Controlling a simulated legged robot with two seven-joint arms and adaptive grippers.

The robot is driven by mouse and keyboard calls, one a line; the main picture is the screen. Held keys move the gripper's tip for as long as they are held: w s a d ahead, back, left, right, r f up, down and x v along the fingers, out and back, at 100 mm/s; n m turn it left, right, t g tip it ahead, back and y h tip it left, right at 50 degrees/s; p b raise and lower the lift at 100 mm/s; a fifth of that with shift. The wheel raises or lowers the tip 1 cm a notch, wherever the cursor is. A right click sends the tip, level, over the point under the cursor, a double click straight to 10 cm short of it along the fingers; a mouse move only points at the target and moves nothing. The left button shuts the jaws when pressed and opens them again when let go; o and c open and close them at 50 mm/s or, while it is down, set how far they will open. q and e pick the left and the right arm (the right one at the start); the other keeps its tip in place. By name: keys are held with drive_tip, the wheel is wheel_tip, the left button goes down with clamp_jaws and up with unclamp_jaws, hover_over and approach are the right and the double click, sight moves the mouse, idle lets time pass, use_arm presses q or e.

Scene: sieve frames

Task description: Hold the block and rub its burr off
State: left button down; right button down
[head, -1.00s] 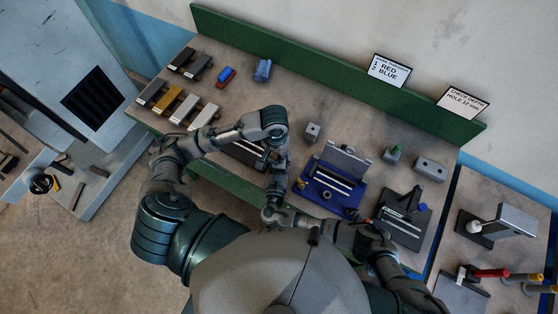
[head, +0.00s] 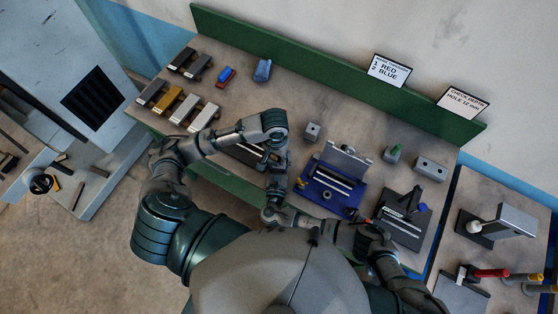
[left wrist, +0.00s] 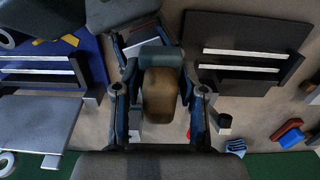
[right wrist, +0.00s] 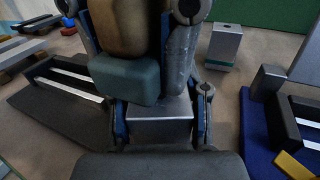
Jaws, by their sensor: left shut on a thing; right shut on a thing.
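My left gripper (left wrist: 160,92) is shut on a pad with a brown part (left wrist: 161,96) and a teal part (left wrist: 160,57). My right gripper (right wrist: 161,108) is shut on a grey metal block (right wrist: 160,127). In the right wrist view the pad's teal part (right wrist: 125,80) overlaps the block's upper edge, with the brown part (right wrist: 122,27) above. I cannot tell whether pad and block touch. In the head view the left gripper (head: 276,188) is just above the right gripper (head: 272,210), over the bench's front edge. No burr can be made out.
A blue fixture (head: 318,196) and a dark slotted fixture (head: 402,232) stand on the bench right of my grippers. Small blocks (head: 312,131) stand behind. Several bars (head: 203,117) and a red-and-blue piece (head: 226,77) lie at the left. Bare bench shows at the back middle.

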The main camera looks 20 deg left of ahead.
use_arm(q)
drive_tip(key=shift+f, duration=0.5)
idle(0.3)
